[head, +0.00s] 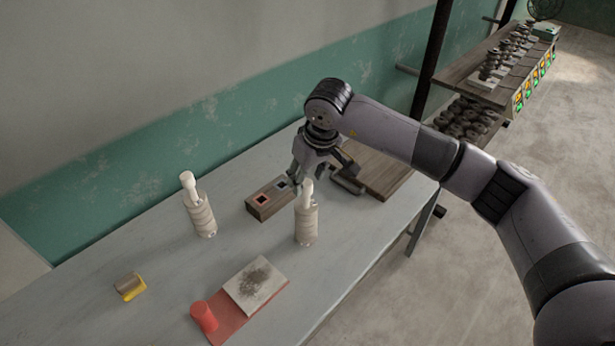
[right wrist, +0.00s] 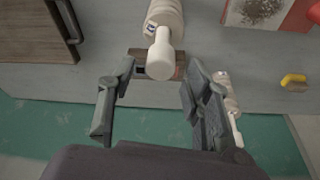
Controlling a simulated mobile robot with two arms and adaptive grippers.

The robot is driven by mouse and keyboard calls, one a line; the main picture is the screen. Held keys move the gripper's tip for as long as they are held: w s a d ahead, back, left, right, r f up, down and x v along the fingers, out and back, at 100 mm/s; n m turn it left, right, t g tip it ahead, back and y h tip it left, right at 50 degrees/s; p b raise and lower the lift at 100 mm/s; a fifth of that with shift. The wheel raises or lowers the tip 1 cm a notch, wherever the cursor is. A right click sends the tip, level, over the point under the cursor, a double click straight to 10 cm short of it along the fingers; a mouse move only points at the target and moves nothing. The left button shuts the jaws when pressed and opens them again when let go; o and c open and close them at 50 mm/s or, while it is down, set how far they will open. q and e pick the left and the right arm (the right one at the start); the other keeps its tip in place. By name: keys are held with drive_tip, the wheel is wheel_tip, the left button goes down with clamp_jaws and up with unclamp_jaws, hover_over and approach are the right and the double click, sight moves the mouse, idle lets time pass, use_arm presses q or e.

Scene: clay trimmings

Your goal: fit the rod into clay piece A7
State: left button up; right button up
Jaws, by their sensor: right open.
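Two pale ribbed clay pieces stand upright on the table, each with a smooth white rod-like top. The right clay piece (head: 307,226) has its rod (head: 307,190) sticking up; the left clay piece (head: 203,216) has a tilted, knobbed top (head: 188,181). My right gripper (head: 301,178) is open close to the right one's top. In the right wrist view my right gripper (right wrist: 160,66) has its fingers spread, with the white rod (right wrist: 161,55) showing between them, not gripped. A small mark shows on that clay piece (right wrist: 165,15), too small to read. My left gripper is not in view.
A wooden block (head: 259,205) with red- and dark-framed square holes stands just behind the right clay piece. A red cylinder (head: 204,317), a stained pale slab (head: 245,295) on a red mat and a yellow-grey item (head: 129,287) lie in front. A dark wooden board (head: 385,172) lies right.

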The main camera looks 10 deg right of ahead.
drive_tip(key=b+v, duration=0.2)
drive_tip(key=v, duration=0.9)
drive_tip(key=shift+r+b, duration=0.3)
drive_tip(key=shift+b, duration=0.05)
